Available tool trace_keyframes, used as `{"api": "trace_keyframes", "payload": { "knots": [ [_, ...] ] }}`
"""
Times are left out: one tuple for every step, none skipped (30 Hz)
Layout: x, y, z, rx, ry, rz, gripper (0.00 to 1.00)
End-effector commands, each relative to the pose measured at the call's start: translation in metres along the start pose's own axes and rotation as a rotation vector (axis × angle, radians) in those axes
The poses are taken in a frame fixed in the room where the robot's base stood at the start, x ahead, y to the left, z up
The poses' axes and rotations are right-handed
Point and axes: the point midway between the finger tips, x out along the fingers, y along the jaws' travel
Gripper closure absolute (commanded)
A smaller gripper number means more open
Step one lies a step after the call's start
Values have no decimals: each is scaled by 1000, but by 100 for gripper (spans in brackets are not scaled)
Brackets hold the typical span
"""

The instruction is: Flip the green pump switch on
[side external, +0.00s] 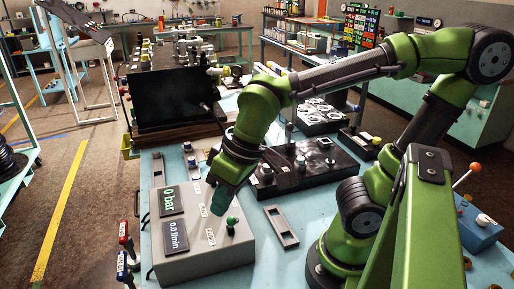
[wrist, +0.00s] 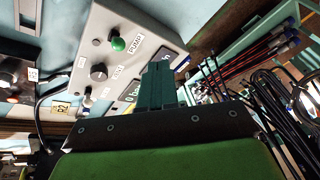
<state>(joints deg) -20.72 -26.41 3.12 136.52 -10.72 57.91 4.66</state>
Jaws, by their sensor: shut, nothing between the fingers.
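The green pump switch (side external: 231,221) is a small rounded green knob on the top of a grey control box (side external: 185,268). In the wrist view the green knob (wrist: 118,44) sits beside a label reading PUMP (wrist: 135,50). My gripper (side external: 217,208) points down over the box, just left of the green knob in the side view. In the wrist view its dark green fingers (wrist: 158,66) are together and empty, to the right of and below the knob, apart from it in that picture. Whether the fingers touch the box is unclear.
The box carries a display reading 0 bar (side external: 171,200) and one reading 0.0 l/min (side external: 176,237). A black block with fittings (side external: 310,165) stands behind. Hoses (wrist: 260,95) hang at the right.

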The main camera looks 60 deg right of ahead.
Motion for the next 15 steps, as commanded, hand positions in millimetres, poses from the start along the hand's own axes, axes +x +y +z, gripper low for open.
{"api": "trace_keyframes", "payload": {
  "knots": [
    [9, -16, 7, -64, -69, 42, 100],
    [13, -22, 11, -89, -103, 74, 100],
    [18, -31, 16, -120, -140, 122, 100],
    [21, -38, 19, -141, -163, 162, 100],
    [24, -44, 23, -158, -182, 204, 100],
    [28, -52, 27, -177, -198, 265, 100],
    [30, -58, 29, -189, -203, 312, 100],
    [32, -64, 31, -194, -202, 361, 100],
    [33, -72, 34, -195, -189, 425, 100],
    [34, -77, 35, -193, -172, 472, 100],
    [34, -82, 35, -180, -149, 517, 100],
    [34, -88, 34, -157, -113, 568, 100],
    [33, -91, 33, -133, -83, 602, 100],
    [31, -93, 31, -104, -51, 631, 100],
    [29, -95, 27, -58, -10, 663, 100]
  ]
}}
